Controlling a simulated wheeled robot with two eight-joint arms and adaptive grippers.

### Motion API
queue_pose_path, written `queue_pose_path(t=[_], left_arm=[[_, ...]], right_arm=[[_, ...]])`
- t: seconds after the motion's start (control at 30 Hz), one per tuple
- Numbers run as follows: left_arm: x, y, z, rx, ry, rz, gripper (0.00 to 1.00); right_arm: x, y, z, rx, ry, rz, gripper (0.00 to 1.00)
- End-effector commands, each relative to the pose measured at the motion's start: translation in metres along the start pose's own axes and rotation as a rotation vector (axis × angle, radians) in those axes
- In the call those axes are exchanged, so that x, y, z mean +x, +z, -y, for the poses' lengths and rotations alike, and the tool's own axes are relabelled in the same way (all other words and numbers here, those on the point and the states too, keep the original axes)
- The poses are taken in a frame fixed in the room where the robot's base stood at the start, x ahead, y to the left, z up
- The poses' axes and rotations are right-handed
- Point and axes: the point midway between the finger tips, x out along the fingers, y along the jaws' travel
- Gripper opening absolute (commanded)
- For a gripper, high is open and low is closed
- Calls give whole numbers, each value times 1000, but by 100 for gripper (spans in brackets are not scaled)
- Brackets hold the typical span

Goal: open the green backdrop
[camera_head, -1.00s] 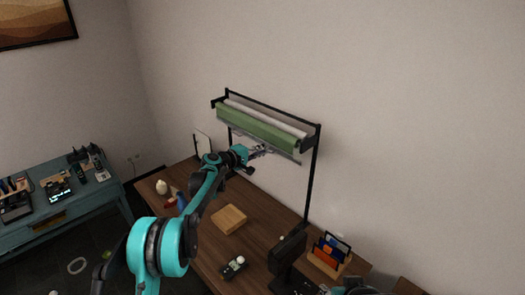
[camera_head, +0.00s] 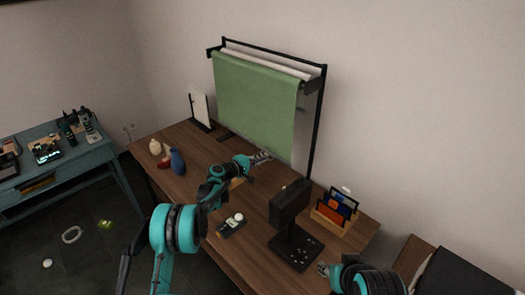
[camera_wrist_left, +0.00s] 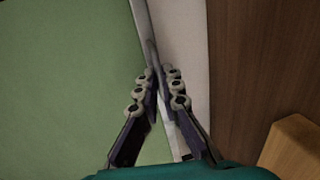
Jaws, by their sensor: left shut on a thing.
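The green backdrop (camera_head: 253,105) hangs unrolled from a black frame (camera_head: 275,52) on the table, falling as a broad sheet to near the tabletop. My left gripper (camera_head: 262,157) is at its lower edge. In the left wrist view the backdrop (camera_wrist_left: 65,80) fills the left side, with a grey bar (camera_wrist_left: 145,30) along its edge. The left fingers (camera_wrist_left: 162,85) are shut on that bar. Part of my right gripper (camera_head: 323,269) shows at the bottom, low over the table's front; its fingers are too small and cut off to read.
A black device on a stand (camera_head: 290,205) and a holder with coloured cards (camera_head: 335,212) stand right of the left gripper. A blue bottle (camera_head: 177,162) and a white board (camera_head: 200,108) are at the left. A wooden block (camera_wrist_left: 295,148) lies near the gripper.

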Motion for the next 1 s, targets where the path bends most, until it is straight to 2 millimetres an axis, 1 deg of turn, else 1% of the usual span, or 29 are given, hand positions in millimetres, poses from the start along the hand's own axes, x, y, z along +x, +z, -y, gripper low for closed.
queue_pose_path(t=[0.03, 0.1, 0.2, 0.3, 0.5, 0.83, 0.9, 0.93, 1.0], left_arm=[[4, 0, 18, 0, -1, 1, 0], [6, 0, 31, 0, -1, 1, 0], [10, 0, 45, 0, -1, 1, 0], [12, 0, 55, 0, -1, 1, 0], [13, 0, 63, 0, -1, 0, 0], [13, 0, 62, 0, -1, 0, 0], [13, 0, 62, 0, 0, 0, 21], [13, 0, 62, 0, 0, 0, 26], [13, 0, 62, 0, 0, 0, 26]], right_arm=[[9, 7, 0, 0, 0, 0, 40], [15, 10, 0, 0, 0, 0, 40], [21, 15, 0, 0, 0, 0, 40], [24, 17, 0, 0, 0, 0, 40], [27, 19, 0, 0, 0, 0, 40], [27, 19, 0, 0, 0, 0, 40], [27, 19, 0, 0, 0, 0, 40], [27, 19, 0, 0, 0, 0, 40], [27, 19, 0, 0, 0, 0, 40]])
